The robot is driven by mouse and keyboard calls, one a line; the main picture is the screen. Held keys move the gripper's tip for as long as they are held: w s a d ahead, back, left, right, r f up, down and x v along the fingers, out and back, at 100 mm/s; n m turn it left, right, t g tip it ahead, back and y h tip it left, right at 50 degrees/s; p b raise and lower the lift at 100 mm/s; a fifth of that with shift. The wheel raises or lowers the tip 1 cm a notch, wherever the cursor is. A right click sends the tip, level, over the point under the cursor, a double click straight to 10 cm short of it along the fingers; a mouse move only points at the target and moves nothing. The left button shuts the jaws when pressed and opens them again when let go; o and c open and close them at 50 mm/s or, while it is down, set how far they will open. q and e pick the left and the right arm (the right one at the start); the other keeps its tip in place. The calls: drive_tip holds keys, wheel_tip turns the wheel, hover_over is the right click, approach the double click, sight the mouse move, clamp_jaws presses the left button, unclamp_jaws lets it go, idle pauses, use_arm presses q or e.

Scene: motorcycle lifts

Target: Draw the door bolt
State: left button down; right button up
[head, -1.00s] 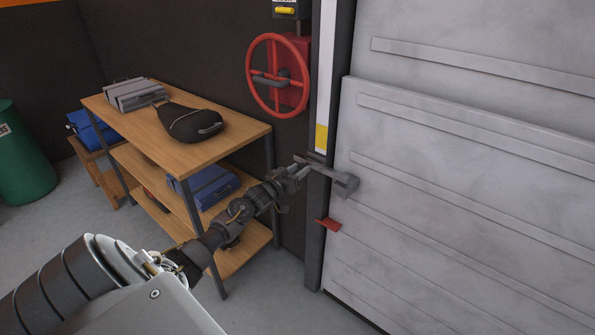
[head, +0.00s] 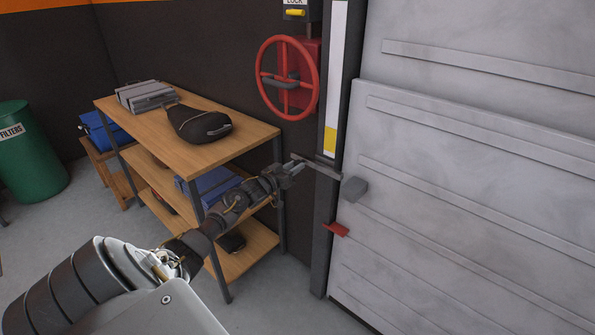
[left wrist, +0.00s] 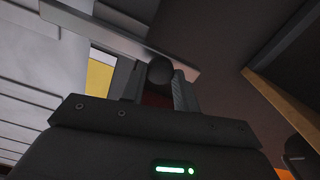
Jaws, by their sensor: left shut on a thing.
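The door bolt (head: 318,168) is a flat grey bar on the dark door post, left of the pale metal door (head: 450,200). Its right end is at the post's edge, and a grey block (head: 354,189) sits on the door just beyond, seemingly apart from it. My left gripper (head: 293,169) is at the bar's left end, shut on its handle. In the left wrist view the bar (left wrist: 110,35) crosses above, and its round dark knob (left wrist: 160,72) sits between the fingers (left wrist: 157,88). My right gripper is not in view.
A red handwheel (head: 288,77) is on the wall above. A red tab (head: 336,230) sticks out below the bolt. A wooden shelf unit (head: 245,133) with a black bag (head: 199,124) stands close to my left arm. Grey floor is free in front.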

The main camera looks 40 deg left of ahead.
use_arm(q)
drive_tip(key=shift+a+r, duration=0.1)
drive_tip(key=shift+a, duration=0.15)
drive_tip(key=c, duration=1.1)
unclamp_jaws()
drive_tip(key=shift+a, duration=0.1)
drive_tip(key=shift+o, duration=0.2)
drive_tip(key=s, duration=1.1)
drive_tip(key=shift+d+b, duration=0.2)
drive_tip(key=shift+b, duration=0.25)
drive_tip(key=shift+w, duration=0.1)
